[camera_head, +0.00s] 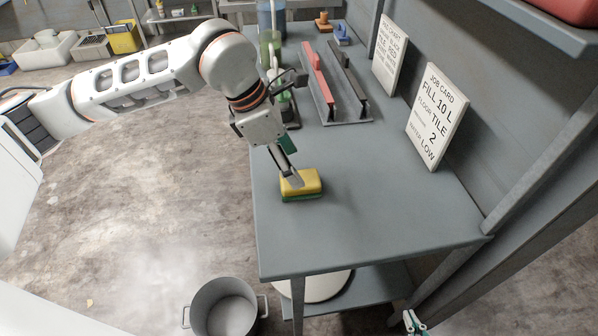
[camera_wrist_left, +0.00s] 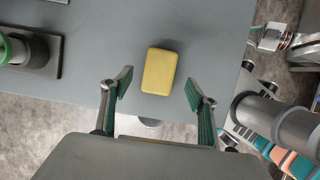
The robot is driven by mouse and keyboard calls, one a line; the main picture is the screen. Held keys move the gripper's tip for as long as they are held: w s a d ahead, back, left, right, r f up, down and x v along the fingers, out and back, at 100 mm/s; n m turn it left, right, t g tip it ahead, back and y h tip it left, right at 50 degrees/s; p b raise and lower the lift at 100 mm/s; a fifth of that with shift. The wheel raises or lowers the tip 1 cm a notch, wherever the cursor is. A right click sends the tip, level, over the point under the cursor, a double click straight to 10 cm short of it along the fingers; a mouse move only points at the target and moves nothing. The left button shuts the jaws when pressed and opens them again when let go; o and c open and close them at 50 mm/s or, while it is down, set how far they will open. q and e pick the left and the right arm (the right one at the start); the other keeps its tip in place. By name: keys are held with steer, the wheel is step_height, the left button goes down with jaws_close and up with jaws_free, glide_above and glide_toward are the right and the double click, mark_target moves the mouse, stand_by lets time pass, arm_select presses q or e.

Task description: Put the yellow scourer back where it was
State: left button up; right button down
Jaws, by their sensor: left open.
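The yellow scourer (camera_head: 305,185) lies flat on the grey bench, close to its left edge, with its yellow side up and a green layer beneath. In the left wrist view the scourer (camera_wrist_left: 159,71) lies ahead between the two green-padded fingers, with a gap on each side. My left gripper (camera_head: 288,176) points down at the scourer and hides part of its far left side. In the wrist view the left gripper (camera_wrist_left: 158,88) is open and holds nothing. I cannot tell whether the fingertips are lower than the scourer's top.
The grey bench (camera_head: 370,225) is bare right of and in front of the scourer. Behind stand a tray with a red bar (camera_head: 318,72) and green bottles (camera_head: 270,45). A metal pot (camera_head: 225,308) stands on the floor.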

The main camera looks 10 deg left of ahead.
arm_select(q)
steer(key=shift+v, duration=2.9)
